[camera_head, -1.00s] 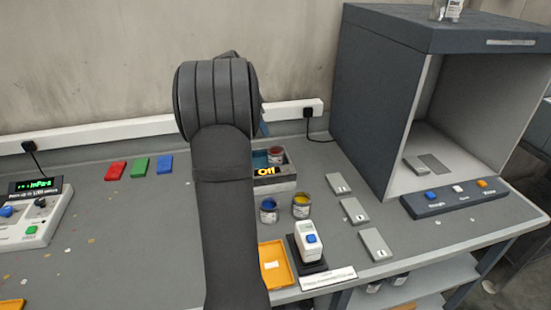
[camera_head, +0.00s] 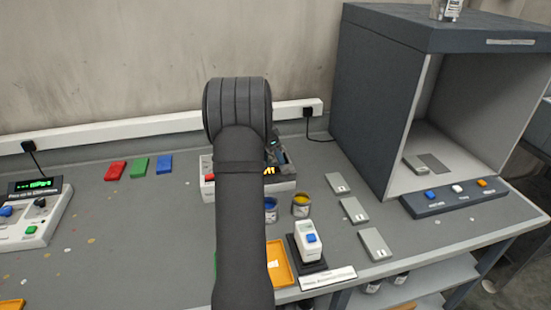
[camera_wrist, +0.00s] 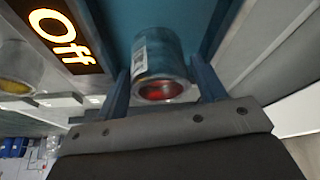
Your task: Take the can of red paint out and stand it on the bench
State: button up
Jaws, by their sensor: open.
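The can of red paint (camera_wrist: 158,58) shows in the wrist view as a grey metal can with a white label and red at its near end. It is inside a teal-lined well (camera_wrist: 115,22) of the white unit (camera_head: 288,187) on the bench. My gripper (camera_wrist: 160,70) is open, with one blue finger on each side of the can. I cannot tell whether the fingers touch it. In the head view my arm hides the can and most of the gripper. A lit "Off" sign (camera_wrist: 62,36) is beside the well.
A blue paint can (camera_head: 270,210) and a yellow one (camera_head: 300,206) stand before the unit. An orange tray (camera_head: 279,264) and a small white device (camera_head: 308,242) are nearer. Grey plates (camera_head: 354,210) lie right. The bench's left part (camera_head: 120,235) is mostly clear.

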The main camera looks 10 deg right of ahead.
jog(key=shift+d+f, duration=0.25)
jog(key=shift+f, duration=0.4)
jog(key=shift+c, duration=0.4)
jog(key=c, duration=0.7)
jog(key=shift+c, duration=0.2)
jog(key=shift+r, duration=0.2)
